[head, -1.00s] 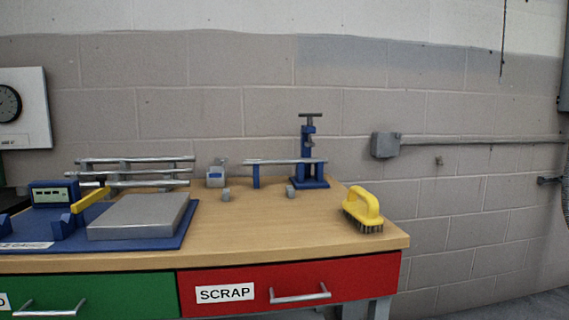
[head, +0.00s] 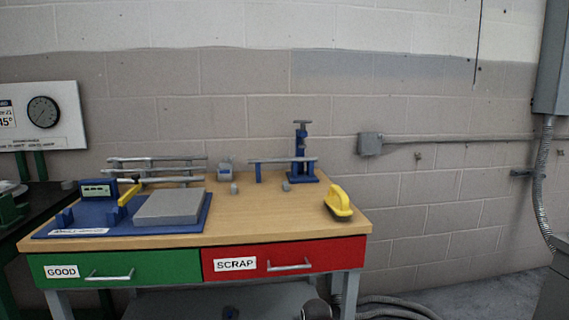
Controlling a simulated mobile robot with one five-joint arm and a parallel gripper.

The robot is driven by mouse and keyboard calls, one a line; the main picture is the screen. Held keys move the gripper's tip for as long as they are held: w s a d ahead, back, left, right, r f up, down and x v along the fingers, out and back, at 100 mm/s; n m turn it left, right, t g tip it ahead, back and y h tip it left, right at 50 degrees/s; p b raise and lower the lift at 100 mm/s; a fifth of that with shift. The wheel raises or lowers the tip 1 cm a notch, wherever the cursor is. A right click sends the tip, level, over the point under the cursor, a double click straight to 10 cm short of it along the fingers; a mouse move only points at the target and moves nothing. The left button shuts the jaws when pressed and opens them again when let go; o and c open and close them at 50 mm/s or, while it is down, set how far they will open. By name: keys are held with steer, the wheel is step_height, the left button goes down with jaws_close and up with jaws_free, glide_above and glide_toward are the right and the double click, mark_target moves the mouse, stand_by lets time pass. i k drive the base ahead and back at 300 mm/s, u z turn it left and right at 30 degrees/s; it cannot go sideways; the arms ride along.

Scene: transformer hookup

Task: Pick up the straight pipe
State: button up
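Several grey metal pipes (head: 157,170) lie on a rack at the back left of the wooden workbench. Another straight-looking grey pipe (head: 283,160) lies level across a blue support and the blue vise (head: 302,160) at the back right. I cannot tell from here which of the rack's pipes are straight. My gripper is not in view.
The workbench (head: 270,208) has a green GOOD drawer (head: 150,266) and a red SCRAP drawer (head: 335,252). A grey plate (head: 170,206) sits on a blue base. A yellow brush (head: 337,200) stands at the right edge. Bare tabletop lies in the middle.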

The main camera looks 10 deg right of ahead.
mark_target(304, 159)
steer(key=u, duration=0.1)
steer(key=k, duration=0.35)
steer(key=z, duration=0.75)
steer(key=i, duration=0.7)
steer(key=u, duration=3.75)
steer(key=i, duration=0.2)
steer(key=z, duration=1.55)
steer(key=i, duration=0.75)
steer(key=u, duration=0.25)
steer(key=k, duration=0.4)
steer(key=z, duration=0.1)
